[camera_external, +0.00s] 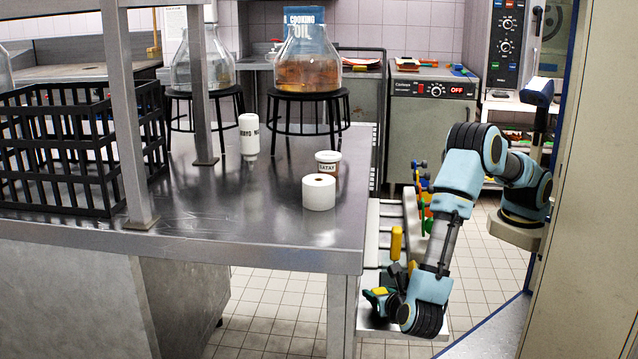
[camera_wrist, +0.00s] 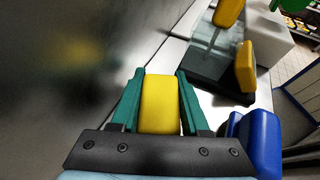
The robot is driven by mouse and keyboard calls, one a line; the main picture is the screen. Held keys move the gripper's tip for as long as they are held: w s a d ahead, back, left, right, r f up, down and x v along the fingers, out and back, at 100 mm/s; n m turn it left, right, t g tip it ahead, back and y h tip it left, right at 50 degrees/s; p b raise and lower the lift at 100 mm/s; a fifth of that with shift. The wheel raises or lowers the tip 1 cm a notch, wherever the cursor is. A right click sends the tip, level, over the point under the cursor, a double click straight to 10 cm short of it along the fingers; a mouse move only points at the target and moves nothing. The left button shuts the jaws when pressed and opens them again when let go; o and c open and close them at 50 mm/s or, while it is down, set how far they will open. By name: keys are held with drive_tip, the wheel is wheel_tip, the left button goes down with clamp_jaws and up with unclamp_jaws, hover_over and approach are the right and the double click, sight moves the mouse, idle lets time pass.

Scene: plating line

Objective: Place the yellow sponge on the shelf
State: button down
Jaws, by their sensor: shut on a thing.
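My gripper (camera_external: 376,298) is low beside the right end of the steel table, over a low metal surface (camera_external: 375,335). In the wrist view my gripper (camera_wrist: 160,95) has its green fingers shut on both sides of the yellow sponge (camera_wrist: 160,104). A little of the yellow sponge (camera_external: 379,291) shows between the fingers in the external view; the arm hides the rest. I cannot tell whether the sponge touches the surface below. I cannot tell which surface is the task's shelf.
The steel table (camera_external: 240,215) carries a white roll (camera_external: 319,192), a jar (camera_external: 328,163), a bottle (camera_external: 249,136) and a black crate (camera_external: 80,204). Yellow-handled items (camera_wrist: 246,66) and a blue item (camera_wrist: 256,140) stand close on the gripper's right. Tiled floor (camera_external: 478,270) is clear farther right.

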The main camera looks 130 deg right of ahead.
drive_tip(key=shift+f+b, duration=0.45)
drive_tip(key=shift+f, duration=0.1)
drive_tip(key=shift+c, duration=1.6)
unclamp_jaws()
